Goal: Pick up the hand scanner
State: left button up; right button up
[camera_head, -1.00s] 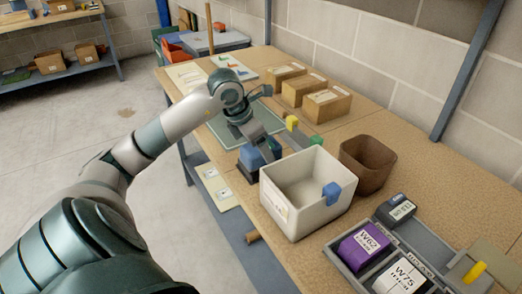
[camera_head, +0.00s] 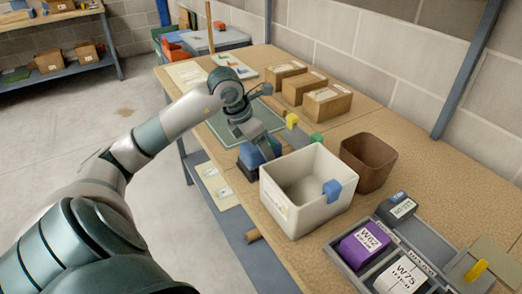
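My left arm comes in from the left, and its gripper (camera_head: 268,144) points down over the bench beside a blue object on a dark base (camera_head: 251,156). This object may be the hand scanner in a stand, but I cannot tell for sure. The wrist and fingers overlap it in the picture, so I cannot see whether they touch it or whether the fingers are open. My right gripper is out of view.
A white bin (camera_head: 280,205) with a blue clip stands in front of the gripper, with a brown bin (camera_head: 368,163) beside it. Several cardboard boxes (camera_head: 327,103) line the back. A grey tray (camera_head: 427,241) with labelled packs is at lower right. A green mat (camera_head: 225,135) lies under my arm.

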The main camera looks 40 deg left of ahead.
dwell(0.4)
pick_arm(q)
jog(key=c, duration=1.3)
jog(key=shift+c, duration=0.2)
jog(key=shift+r+p, duration=0.4)
jog(key=shift+r, duration=0.05)
jog(key=shift+r+b, duration=0.65)
jog(key=shift+r, duration=4.1)
